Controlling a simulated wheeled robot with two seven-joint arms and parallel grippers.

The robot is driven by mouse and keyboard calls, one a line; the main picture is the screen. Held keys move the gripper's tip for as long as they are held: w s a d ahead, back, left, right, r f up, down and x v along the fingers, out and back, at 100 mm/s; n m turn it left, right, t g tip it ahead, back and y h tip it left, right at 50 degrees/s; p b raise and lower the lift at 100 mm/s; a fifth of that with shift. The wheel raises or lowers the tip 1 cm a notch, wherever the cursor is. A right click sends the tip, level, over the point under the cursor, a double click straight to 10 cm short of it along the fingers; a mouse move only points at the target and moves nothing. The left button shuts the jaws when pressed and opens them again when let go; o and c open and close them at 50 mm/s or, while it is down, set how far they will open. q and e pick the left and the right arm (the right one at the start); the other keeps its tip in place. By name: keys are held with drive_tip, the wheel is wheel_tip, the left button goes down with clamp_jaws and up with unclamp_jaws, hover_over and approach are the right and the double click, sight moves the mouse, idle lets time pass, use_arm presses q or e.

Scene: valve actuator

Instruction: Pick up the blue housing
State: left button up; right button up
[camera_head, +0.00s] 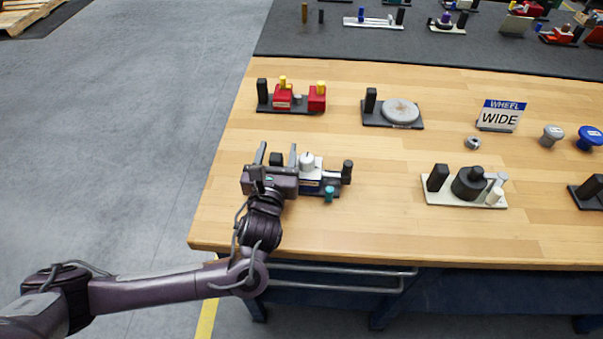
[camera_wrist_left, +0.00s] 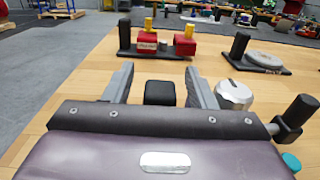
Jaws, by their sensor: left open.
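My left gripper (camera_head: 277,153) is open just left of the housing, fingers pointing toward the table's far side. In the left wrist view its fingers (camera_wrist_left: 161,82) stand either side of a black post (camera_wrist_left: 160,92), without visible contact. The gripper body hides the housing's block in that view. My right gripper is not in view.
A black knob (camera_head: 347,171) and teal knob (camera_head: 329,193) stand right of the housing. Behind are a red assembly (camera_head: 283,97) and a grey disc (camera_head: 401,111) on a stand. A black and white assembly (camera_head: 468,183) stands further right.

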use_arm(q)
drive_tip(key=shift+w, duration=0.25)
clamp_jaws()
drive_tip(key=shift+r, duration=0.15)
wheel_tip(320, 180, up, 8)
drive_tip(key=r, duration=0.1)
drive_tip(key=shift+f, duration=4.15)
